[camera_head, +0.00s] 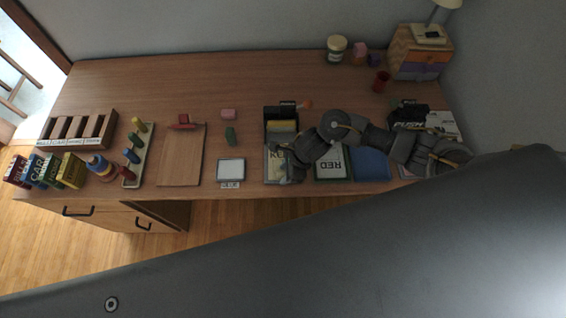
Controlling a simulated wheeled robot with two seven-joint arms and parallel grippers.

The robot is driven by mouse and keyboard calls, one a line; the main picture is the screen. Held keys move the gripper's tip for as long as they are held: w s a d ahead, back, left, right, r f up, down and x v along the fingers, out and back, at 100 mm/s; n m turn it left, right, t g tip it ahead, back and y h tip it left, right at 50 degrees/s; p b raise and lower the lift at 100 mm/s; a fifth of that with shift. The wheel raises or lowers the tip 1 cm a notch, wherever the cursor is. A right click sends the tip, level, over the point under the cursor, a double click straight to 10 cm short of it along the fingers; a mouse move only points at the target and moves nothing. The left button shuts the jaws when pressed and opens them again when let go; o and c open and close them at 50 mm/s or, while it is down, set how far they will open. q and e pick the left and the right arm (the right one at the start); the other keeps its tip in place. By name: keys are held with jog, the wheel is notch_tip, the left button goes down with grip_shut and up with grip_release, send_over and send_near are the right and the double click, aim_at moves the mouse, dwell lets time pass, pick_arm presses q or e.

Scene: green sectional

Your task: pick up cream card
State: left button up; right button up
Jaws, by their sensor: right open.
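A cream card (272,166) with dark lettering lies near the front edge of the desk, left of a white card marked RED. My right arm reaches in from the right and bends down over the desk. My right gripper (289,174) is open, over the right part of the cream card and hiding some of its lettering. I cannot tell whether the fingers touch the card. My left gripper is not in view.
A black holder with a yellow block (282,126) stands behind the card. The RED card (332,163) and a blue mat (371,164) lie to the right. A small white-screened device (231,169) and a wooden board (181,157) lie left. The desk's back middle is clear.

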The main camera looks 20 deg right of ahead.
jog(key=shift+c, duration=0.4)
grip_shut()
jog(key=shift+r, duration=0.4)
notch_tip(320, 180, up, 2)
jog(key=shift+w+r+b, duration=0.1)
jog(key=shift+r+b, duration=0.1)
jog(key=shift+b, duration=0.6)
jog(key=s+a+r+p, duration=0.2)
jog(key=s+a+r, duration=0.7)
jog(key=s, duration=0.1)
jog(key=shift+s+a+r, duration=0.2)
jog(key=shift+r, duration=0.2)
